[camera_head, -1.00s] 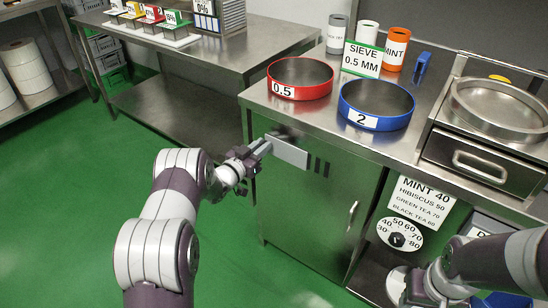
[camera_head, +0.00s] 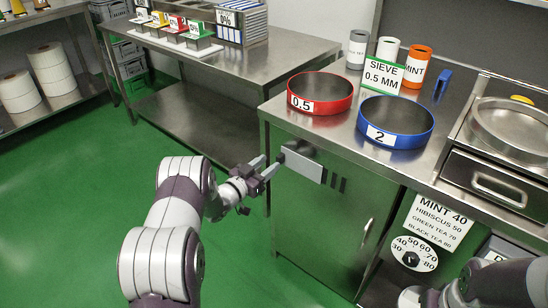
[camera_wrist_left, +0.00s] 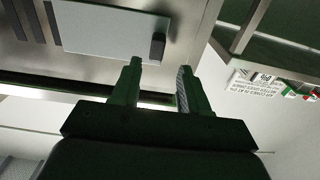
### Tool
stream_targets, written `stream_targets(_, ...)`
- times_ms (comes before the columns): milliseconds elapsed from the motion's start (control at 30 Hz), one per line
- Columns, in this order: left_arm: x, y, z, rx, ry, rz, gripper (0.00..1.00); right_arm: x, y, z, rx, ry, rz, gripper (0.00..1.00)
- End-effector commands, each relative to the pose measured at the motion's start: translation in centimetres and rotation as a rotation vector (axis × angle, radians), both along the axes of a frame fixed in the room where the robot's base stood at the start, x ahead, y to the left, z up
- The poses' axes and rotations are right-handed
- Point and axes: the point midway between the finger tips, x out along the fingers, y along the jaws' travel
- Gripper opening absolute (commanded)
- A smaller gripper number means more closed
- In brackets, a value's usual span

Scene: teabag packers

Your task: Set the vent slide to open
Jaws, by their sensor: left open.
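The vent slide is a pale flat plate (camera_head: 304,166) on the steel cabinet door, with a small dark knob at its left end. Dark vent slots (camera_head: 337,184) show to the right of the plate. In the left wrist view the plate (camera_wrist_left: 100,28) is at the top, with its knob (camera_wrist_left: 157,47) at the lower right corner and the slots (camera_wrist_left: 30,20) to the left. My left gripper (camera_head: 270,168) is open and empty at the plate's left end. Its fingertips (camera_wrist_left: 159,68) point at the knob, which lies between their lines; contact cannot be told.
Above the door, the counter holds a red sieve (camera_head: 320,107), a blue sieve (camera_head: 396,138) and a sign (camera_head: 383,73). The door handle (camera_head: 366,233) is at its right. A dial (camera_head: 414,254) is farther right. Part of my right arm shows at bottom right. Green floor is free at left.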

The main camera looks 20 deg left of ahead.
Motion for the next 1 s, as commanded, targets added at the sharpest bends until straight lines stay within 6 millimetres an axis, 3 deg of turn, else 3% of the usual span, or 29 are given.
stream_targets(200,-5.3,2.1,0.2,-0.002,0.002,0.004,0.45,0.0,0.0,1.3,0.0,0.0,0.0,0.43)
stream_targets(333,-7.2,2.7,0.1,-0.001,0.0,0.003,0.45,0.0,0.0,1.5,0.0,0.0,0.0,0.43)
stream_targets(900,-7.8,2.9,-0.1,0.005,0.003,0.002,0.45,0.0,0.0,1.5,0.0,0.0,0.0,0.43)
stream_targets(967,-7.7,3.2,-1.2,0.031,0.048,0.018,0.45,0.0,0.0,1.5,0.0,0.0,0.0,0.43)
stream_targets(1000,-7.8,3.8,-2.7,0.056,0.116,0.05,0.45,0.0,0.0,1.5,0.0,0.0,0.0,0.43)
